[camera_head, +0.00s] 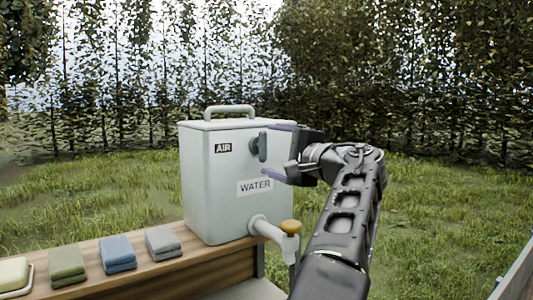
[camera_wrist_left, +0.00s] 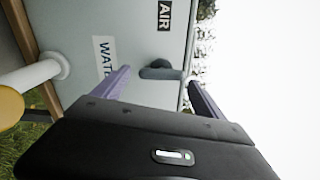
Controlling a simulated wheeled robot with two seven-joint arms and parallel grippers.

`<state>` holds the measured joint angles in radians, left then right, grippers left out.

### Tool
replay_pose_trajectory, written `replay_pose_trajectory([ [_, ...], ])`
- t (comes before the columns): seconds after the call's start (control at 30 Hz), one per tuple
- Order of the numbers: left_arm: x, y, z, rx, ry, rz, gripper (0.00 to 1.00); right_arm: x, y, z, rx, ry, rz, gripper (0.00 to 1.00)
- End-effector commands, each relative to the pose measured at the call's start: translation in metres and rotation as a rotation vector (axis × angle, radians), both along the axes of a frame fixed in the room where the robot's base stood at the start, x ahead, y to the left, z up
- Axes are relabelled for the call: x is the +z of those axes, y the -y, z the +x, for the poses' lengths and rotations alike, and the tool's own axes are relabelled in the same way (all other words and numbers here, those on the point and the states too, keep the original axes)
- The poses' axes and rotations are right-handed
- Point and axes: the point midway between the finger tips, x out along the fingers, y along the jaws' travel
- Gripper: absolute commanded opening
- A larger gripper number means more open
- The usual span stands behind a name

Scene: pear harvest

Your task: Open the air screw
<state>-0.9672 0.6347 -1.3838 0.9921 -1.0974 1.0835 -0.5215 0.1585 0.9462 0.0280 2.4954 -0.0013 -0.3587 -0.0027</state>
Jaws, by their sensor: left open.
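The air screw (camera_head: 262,146) is a dark grey knob on the front of the pale grey water tank (camera_head: 205,190), beside the AIR label (camera_head: 223,148). My left gripper (camera_head: 268,150) is open in front of the tank, one finger above the screw and one below in the head view. In the left wrist view the screw (camera_wrist_left: 160,70) shows between the two fingertips of the left gripper (camera_wrist_left: 158,77). I see no contact; the exact gap to the tank is hard to tell. My right gripper is not in view.
A white tap with a yellow knob (camera_head: 290,227) sticks out below the WATER label (camera_head: 255,186). The tank stands on a wooden shelf (camera_head: 215,262) with folded green, blue and grey cloths (camera_head: 163,243) to the left. Grass and trees lie behind.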

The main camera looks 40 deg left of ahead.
Motion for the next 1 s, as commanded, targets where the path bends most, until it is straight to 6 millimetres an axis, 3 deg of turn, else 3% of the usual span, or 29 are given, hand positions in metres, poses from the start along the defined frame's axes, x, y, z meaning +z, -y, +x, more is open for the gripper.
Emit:
replay_pose_trajectory([
  [0.1,-0.003,0.020,-0.006,-0.003,0.001,-0.002,0.82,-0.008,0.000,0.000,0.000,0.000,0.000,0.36],
  [0.3,-0.002,0.038,-0.012,0.001,-0.001,-0.002,0.82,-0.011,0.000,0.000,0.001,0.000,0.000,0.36],
  [0.87,0.000,0.039,-0.012,0.001,-0.001,-0.002,0.82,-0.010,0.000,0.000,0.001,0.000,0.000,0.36],
  [1.0,0.012,0.039,-0.012,0.001,-0.001,-0.002,0.82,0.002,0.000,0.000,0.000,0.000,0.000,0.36],
])
